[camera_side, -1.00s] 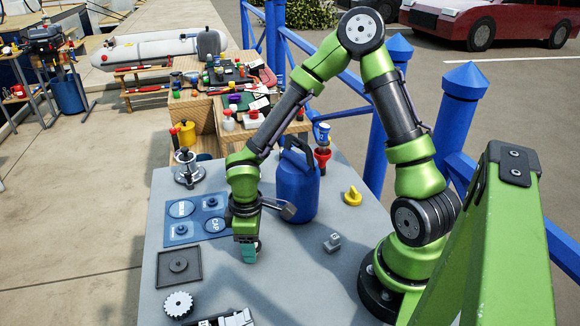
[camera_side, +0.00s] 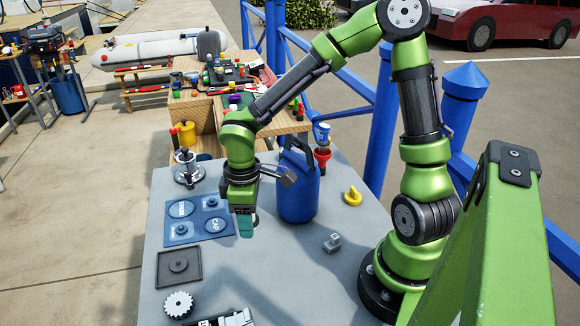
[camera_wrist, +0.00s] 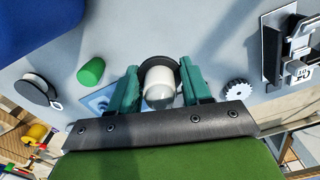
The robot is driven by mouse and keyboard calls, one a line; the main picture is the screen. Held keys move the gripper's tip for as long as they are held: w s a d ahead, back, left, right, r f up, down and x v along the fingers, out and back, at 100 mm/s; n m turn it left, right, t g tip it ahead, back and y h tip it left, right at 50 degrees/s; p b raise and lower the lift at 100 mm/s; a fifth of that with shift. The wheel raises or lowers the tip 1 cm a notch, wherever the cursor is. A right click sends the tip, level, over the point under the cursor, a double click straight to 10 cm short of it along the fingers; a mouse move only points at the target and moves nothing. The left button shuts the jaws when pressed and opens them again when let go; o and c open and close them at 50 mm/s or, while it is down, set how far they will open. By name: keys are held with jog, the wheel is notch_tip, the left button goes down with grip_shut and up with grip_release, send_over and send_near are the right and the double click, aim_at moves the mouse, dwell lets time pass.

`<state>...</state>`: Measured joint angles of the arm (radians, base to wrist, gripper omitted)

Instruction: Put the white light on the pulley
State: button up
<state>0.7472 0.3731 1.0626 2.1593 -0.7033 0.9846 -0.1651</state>
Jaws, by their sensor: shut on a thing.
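The white light (camera_wrist: 161,94), a rounded white dome, is between the teal fingers of my gripper (camera_wrist: 160,96) in the wrist view. The fingers press on its two sides. In the side view my gripper (camera_side: 244,224) points down above the grey table, left of the blue jug, and hides the light. A dark round thing (camera_wrist: 158,66) shows just beyond the light in the wrist view; I cannot tell whether it is the pulley or belongs to the light.
The blue jug (camera_side: 298,190) stands close on the right. A blue panel with discs (camera_side: 181,235), a black square tray (camera_side: 163,272) and a toothed wheel (camera_side: 178,304) lie left and in front.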

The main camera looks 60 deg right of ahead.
jog(key=shift+a+r, duration=0.15)
jog(key=shift+r, duration=0.55)
jog(key=w+d+r+m, duration=0.2)
jog(key=w+d+m, duration=0.2)
jog(key=w+d, duration=0.65)
jog(key=w+d+r+m, duration=0.1)
jog(key=w+d+m, duration=0.2)
jog(key=w+d, duration=0.7)
jog(key=s+f, duration=0.1)
jog(key=f, duration=0.2)
jog(key=s+d+f, duration=0.1)
jog(key=f, duration=0.2)
jog(key=s+d+f, duration=0.1)
jog(key=f, duration=0.2)
jog(key=shift+s+d, duration=0.2)
jog(key=shift+s, duration=0.05)
jog(key=shift+f, duration=0.1)
jog(key=shift+f, duration=0.15)
jog(key=o, duration=1.1)
jog(key=shift+c, duration=0.2)
